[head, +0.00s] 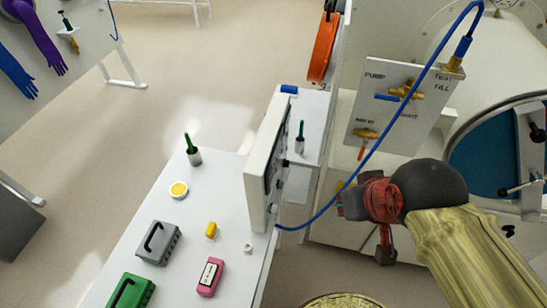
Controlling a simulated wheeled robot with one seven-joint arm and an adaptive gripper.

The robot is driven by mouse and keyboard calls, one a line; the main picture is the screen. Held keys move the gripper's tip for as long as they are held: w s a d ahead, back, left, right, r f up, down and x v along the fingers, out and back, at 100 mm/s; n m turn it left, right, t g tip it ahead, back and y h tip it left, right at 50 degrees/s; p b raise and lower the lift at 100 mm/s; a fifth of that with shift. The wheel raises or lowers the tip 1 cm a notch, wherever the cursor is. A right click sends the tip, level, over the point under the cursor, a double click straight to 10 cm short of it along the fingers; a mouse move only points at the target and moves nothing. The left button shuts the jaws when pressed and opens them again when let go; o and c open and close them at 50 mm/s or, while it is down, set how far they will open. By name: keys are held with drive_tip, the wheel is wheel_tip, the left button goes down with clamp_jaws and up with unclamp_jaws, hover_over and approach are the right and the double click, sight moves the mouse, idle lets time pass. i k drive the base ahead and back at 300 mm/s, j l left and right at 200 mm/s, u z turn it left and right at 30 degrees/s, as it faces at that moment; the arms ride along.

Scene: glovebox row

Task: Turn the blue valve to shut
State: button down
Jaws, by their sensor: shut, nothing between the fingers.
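The blue valve handle (387,97) sits on a brass valve body (408,91) on the white valve panel (376,122). The handle lies about level and points left from the brass body. My gripper (350,203) is in front of the panel, below and left of the blue handle in the picture, and apart from it. It is shut and empty. Its fingertips are small and partly hidden by its own dark and red body.
A second brass valve with an orange handle (361,153) is lower on the panel. A blue hose (400,98) runs from the top fitting down past my gripper. A white bench (205,222) at left holds several small items. A round blue port (490,155) is at right.

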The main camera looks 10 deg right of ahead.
sight(392, 99)
drive_tip(key=z, duration=0.7)
